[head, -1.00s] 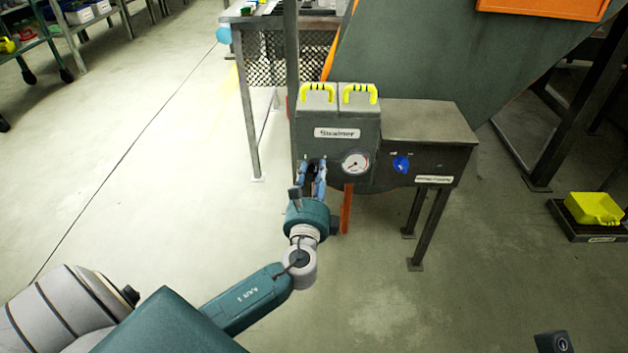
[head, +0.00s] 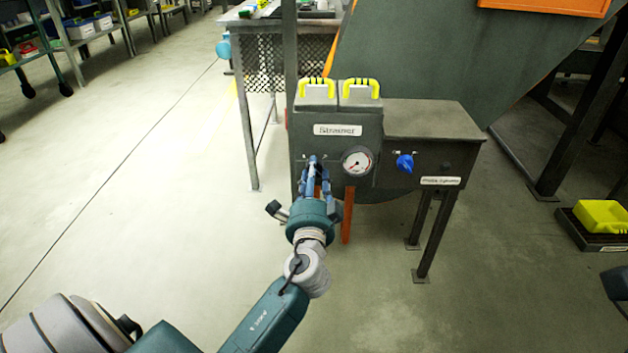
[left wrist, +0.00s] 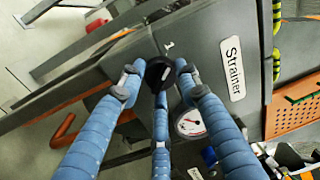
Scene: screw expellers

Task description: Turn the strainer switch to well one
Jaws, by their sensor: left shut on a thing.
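The strainer machine (head: 338,108) is a grey box with a "Strainer" label and two yellow handles on top. The strainer switch (left wrist: 160,70) is a round black knob with a white mark, on the box front beside a small "1". In the head view my gripper hides most of it. My left gripper (head: 314,168) is at the lower left of the box front. In the left wrist view, the blue fingers of my left gripper (left wrist: 159,80) are closed around the knob.
A pressure gauge (head: 357,161) sits right of the switch. A blue knob (head: 405,163) is on the neighbouring grey box (head: 432,123). An orange bar (head: 347,215) hangs below the strainer. A mesh-sided table (head: 247,100) stands behind left. The floor at left is clear.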

